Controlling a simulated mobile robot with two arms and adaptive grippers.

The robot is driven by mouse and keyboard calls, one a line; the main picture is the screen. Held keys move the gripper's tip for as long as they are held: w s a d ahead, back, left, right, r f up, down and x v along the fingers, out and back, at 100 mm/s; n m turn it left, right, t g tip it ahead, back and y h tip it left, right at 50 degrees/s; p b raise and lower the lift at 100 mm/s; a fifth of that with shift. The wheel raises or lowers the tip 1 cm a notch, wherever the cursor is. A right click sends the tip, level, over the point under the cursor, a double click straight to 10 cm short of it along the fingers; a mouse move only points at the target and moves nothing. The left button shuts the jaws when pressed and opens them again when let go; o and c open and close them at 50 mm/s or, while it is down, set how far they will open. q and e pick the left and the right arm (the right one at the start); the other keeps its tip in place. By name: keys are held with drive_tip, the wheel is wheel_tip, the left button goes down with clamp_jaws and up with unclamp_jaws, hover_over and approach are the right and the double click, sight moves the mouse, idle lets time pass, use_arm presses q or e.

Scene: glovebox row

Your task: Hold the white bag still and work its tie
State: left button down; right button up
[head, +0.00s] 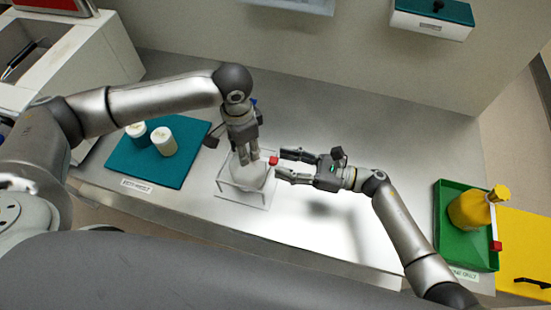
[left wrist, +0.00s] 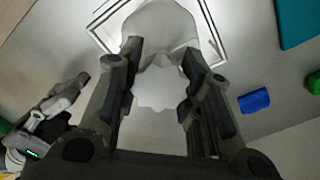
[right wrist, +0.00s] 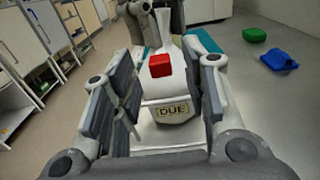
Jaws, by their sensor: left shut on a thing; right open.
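The white bag (head: 247,176) stands in a clear open-framed holder (head: 243,201) on the steel bench. In the right wrist view the bag (right wrist: 185,88) narrows to a neck and carries a "DUE" label (right wrist: 173,110). A red block-like tie (right wrist: 159,66) sits at its neck; it also shows in the head view (head: 273,160). My left gripper (head: 249,160) comes down from above and is shut on the bag's neck. My right gripper (head: 280,165) is open, its fingers to either side of the red tie, apart from it in the right wrist view.
A teal mat (head: 185,175) with two white-lidded jars lies left of the holder. A green tray (head: 452,250) with a yellow bottle (head: 470,209) is at the far right. Blue (right wrist: 278,60) and green (right wrist: 254,35) pieces lie beyond.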

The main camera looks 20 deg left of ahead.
drive_tip(key=d, duration=0.8)
drive_tip(key=shift+d, duration=0.25)
use_arm(q)
drive_tip(key=c, duration=0.9)
unclamp_jaws()
